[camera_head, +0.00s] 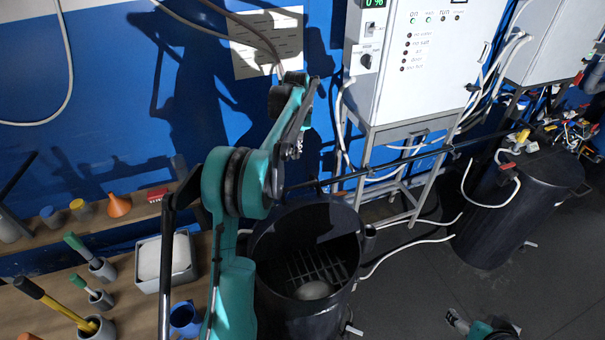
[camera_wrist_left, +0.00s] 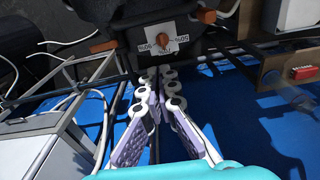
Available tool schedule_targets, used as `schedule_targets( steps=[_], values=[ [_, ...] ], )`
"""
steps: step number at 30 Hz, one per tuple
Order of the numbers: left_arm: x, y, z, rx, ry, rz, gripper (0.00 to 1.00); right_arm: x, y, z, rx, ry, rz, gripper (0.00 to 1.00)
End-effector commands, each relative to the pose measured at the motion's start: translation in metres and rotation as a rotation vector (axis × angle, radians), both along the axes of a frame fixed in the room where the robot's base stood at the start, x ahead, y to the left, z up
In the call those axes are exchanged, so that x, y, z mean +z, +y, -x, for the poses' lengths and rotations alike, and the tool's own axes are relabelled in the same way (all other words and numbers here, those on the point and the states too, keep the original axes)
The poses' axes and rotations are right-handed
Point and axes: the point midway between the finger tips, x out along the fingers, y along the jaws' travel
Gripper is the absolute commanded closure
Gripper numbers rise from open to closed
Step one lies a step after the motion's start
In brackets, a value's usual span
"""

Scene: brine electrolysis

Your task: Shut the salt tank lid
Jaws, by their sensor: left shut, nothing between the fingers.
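The salt tank (camera_head: 298,318) is a black round vessel at the centre bottom of the head view. Its mouth is open, showing a grate and a pale rounded thing inside. I cannot clearly make out its lid. My left gripper (camera_head: 292,148) is above and behind the tank's far rim, partly hidden by its own arm. In the left wrist view my left gripper (camera_wrist_left: 157,78) is shut and empty, its tips close to a dark body bearing a white label (camera_wrist_left: 160,40) and an orange knob. Part of my right gripper (camera_head: 456,319) shows low at the right, its fingers unclear.
A white control cabinet (camera_head: 410,85) on a metal stand is behind right. A second black tank (camera_head: 500,220) stands at right with hoses. A wooden bench with a grey bin (camera_head: 148,268) and cups is at left. A thin dark rail crosses behind the tank.

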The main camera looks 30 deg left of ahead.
Motion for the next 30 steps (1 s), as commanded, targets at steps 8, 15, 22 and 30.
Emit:
schedule_targets(
  steps=[8,15,22,30],
  values=[
    [-0.060,0.003,-0.003,-0.001,-0.001,-0.001,1.00,0.006,0.000,0.000,0.000,0.000,0.000,0.31],
    [-0.078,-0.016,0.014,-0.003,-0.001,0.000,1.00,0.013,0.000,0.000,0.000,0.000,0.000,0.31],
    [-0.082,-0.025,0.021,-0.001,-0.001,0.000,1.00,0.014,0.000,0.000,0.000,0.000,0.000,0.31],
    [-0.082,-0.025,0.022,-0.002,-0.001,0.000,1.00,0.014,0.000,0.000,0.000,0.000,0.000,0.31]
  ],
)
